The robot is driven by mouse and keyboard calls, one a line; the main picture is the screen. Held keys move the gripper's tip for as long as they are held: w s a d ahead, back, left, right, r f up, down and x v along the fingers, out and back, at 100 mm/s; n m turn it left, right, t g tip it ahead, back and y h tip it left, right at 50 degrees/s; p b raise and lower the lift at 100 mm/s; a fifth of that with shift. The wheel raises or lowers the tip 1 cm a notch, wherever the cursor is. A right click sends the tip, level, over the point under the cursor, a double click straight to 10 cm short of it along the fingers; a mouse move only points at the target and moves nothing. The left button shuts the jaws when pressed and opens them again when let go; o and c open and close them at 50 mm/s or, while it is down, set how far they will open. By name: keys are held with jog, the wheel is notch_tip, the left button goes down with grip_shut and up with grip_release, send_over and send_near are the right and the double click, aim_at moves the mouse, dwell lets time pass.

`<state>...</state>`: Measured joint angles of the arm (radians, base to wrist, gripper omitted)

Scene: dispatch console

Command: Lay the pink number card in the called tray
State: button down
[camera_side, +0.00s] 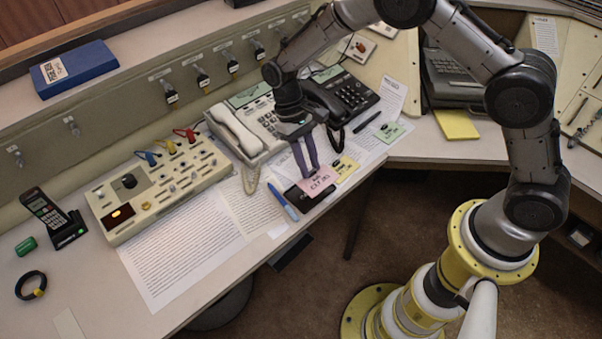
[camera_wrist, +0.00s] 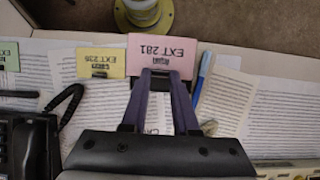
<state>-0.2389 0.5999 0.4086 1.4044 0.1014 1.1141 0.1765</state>
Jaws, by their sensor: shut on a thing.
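The pink number card (camera_side: 319,183), a small rectangle with dark print, is at the front edge of the desk. In the wrist view the pink card (camera_wrist: 160,45) reads "EXT 281" upside down. My gripper (camera_side: 310,168) points down with its two dark fingers shut on the card's near edge; the fingertips also show in the wrist view (camera_wrist: 160,72). A flat black piece (camera_side: 299,198) shows just beside and below the card. I cannot tell whether it is a tray or whether the card touches it. No tray marked as called can be made out.
A yellow card (camera_side: 346,168) and a green card (camera_side: 390,132) with dark clips lie to the right. A blue pen (camera_side: 283,202) lies left of the pink card. Telephones (camera_side: 235,130) and a switch console (camera_side: 158,190) stand behind and left. Printed sheets (camera_side: 185,255) cover the desk front.

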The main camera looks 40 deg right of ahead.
jog(key=shift+w+a+f, duration=0.15)
jog(key=shift+w+f, duration=0.35)
jog(key=shift+f, duration=0.1)
jog(key=shift+w+a+f, duration=0.15)
jog(key=shift+w+f, duration=0.3)
jog(key=shift+f, duration=1.7)
jog(key=shift+f, duration=0.1)
jog(key=c, duration=0.7)
grip_release()
jog(key=v, duration=1.2)
jog(key=shift+r, duration=0.25)
